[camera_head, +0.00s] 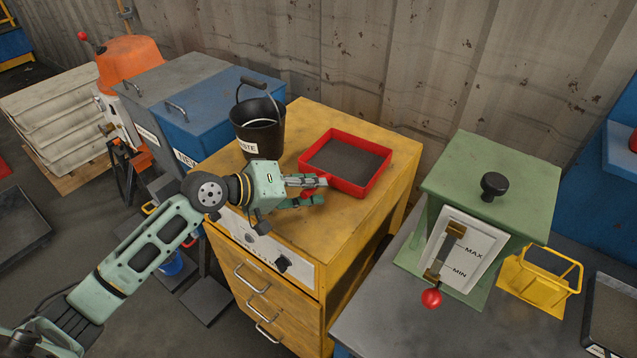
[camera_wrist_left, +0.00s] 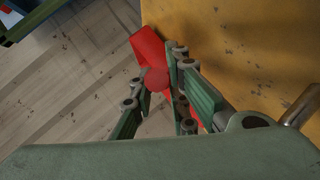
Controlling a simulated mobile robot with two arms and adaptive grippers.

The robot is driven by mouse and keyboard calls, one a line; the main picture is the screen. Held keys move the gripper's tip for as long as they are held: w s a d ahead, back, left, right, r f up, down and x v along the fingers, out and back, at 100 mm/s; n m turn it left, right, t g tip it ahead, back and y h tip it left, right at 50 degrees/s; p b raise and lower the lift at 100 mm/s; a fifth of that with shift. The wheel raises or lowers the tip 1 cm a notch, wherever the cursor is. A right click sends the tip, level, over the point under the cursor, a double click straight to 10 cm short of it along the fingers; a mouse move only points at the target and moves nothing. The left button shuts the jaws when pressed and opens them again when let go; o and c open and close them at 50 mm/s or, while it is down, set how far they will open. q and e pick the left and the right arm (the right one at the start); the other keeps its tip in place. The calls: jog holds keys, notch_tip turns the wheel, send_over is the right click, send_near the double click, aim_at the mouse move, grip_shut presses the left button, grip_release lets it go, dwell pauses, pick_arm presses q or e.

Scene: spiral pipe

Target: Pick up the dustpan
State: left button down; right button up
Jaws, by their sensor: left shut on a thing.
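My left gripper (camera_head: 308,190) is over the front part of the yellow cabinet top, at the near left corner of a red-rimmed tray with a dark inside (camera_head: 346,160). Its fingers are shut on a red part, which I take to be the dustpan. In the left wrist view this red piece (camera_wrist_left: 150,48) shows beyond and between the fingers (camera_wrist_left: 160,95), and the fingers hide much of it. I cannot tell whether the red part is joined to the red-rimmed tray. My right gripper is not in view.
A black bucket (camera_head: 258,121) stands on the yellow cabinet (camera_head: 394,140) left of the tray. A green machine (camera_head: 490,190) with a red-knobbed lever stands on a grey table at the right.

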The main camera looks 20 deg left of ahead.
pick_arm(q)
jog(key=r, duration=0.2)
jog(key=d+r, duration=0.1)
jog(key=r, duration=0.1)
jog(key=shift+s+r+b, duration=0.1)
jog(key=shift+s+b, duration=0.2)
jog(key=shift+b, duration=0.05)
jog(key=s+d+r, duration=0.5)
jog(key=d+r, duration=0.1)
jog(key=d, duration=0.3)
jog(key=shift+s+r, duration=0.15)
jog(key=shift+s, duration=0.2)
jog(key=c, duration=2.3)
grip_release()
grip_shut()
